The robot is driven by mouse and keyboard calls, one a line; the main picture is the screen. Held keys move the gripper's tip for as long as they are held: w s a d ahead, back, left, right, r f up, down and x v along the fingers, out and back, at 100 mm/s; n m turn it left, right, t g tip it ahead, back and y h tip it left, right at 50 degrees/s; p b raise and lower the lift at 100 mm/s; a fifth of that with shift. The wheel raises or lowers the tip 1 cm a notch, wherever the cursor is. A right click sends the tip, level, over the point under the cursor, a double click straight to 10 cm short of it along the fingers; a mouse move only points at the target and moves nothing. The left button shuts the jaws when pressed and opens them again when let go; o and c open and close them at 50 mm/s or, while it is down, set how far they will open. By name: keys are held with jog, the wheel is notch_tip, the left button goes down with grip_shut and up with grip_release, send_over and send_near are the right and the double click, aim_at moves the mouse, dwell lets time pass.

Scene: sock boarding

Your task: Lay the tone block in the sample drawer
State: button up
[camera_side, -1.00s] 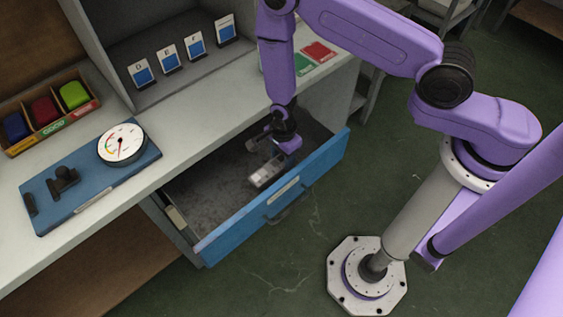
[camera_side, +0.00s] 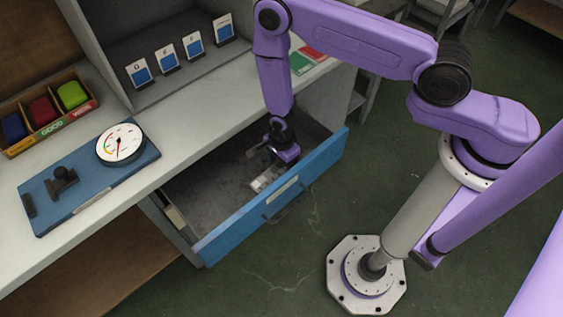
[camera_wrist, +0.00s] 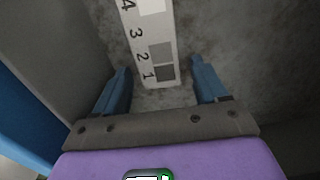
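The tone block (camera_wrist: 150,40) is a pale strip with grey patches and printed numbers. In the side view the tone block (camera_side: 262,182) is low inside the open sample drawer (camera_side: 275,205), close to its blue front, and appears to lie on the grey floor. My gripper (camera_wrist: 163,80) is open in the wrist view, with clear gaps between its blue fingers and the block's near end. In the side view my gripper (camera_side: 268,158) is down in the drawer, just behind the block; its fingertips are hard to make out there.
The drawer floor left of my gripper is bare.

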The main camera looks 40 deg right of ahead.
notch_tip(320, 180, up, 12)
jog(key=shift+r, duration=0.15)
dwell(0.7)
jog(key=s+d+r+n, duration=0.1)
jog(key=s+r+n, duration=0.2)
jog(key=r+n, duration=0.45)
jog(key=s+r+n, duration=0.2)
jog(key=r+n, duration=0.5)
jog(key=r, duration=0.1)
jog(key=s+d+r+n, duration=0.5)
jog(key=s+n, duration=0.3)
jog(key=s+d+r+n, duration=0.5)
jog(key=s+r+n, duration=0.1)
jog(key=s+n, duration=0.2)
jog(key=shift+s, duration=0.55)
jog(key=shift+d+r, duration=0.1)
jog(key=shift+c, duration=0.3)
